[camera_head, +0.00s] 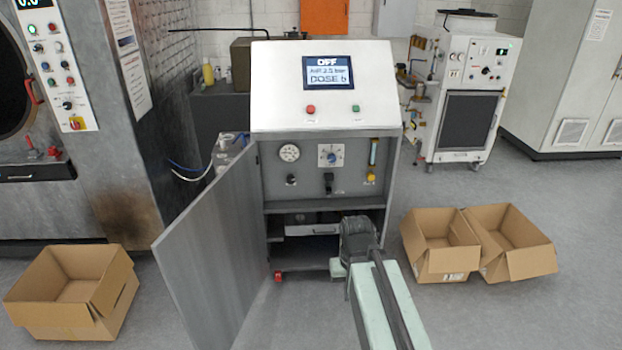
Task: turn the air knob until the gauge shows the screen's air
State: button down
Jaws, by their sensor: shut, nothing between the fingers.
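The cabinet's screen (328,72) reads "OFF", "AIR 2.5 bar" and what looks like "DOSE 6". Below it, in the open cabinet, a round white gauge (289,152) sits at the panel's upper left; its needle is too small to read. A small black knob (291,180) is directly under the gauge and looks like the air knob; its label is illegible. My arm (372,290) reaches in from the lower right, its dark visible end (358,238) low in front of the cabinet's right side, below and right of the knob and apart from it. My gripper's fingers cannot be made out.
The cabinet door (212,255) stands open to the left. The panel also holds a blue-centred dial (333,156), a black handle (328,183) and a yellow-knobbed flow tube (372,165). Cardboard boxes lie left (75,290) and right (440,245). The panel front is clear.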

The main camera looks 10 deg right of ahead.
aim_at(290, 178)
jog(key=i, duration=0.95)
jog(key=z, duration=0.05)
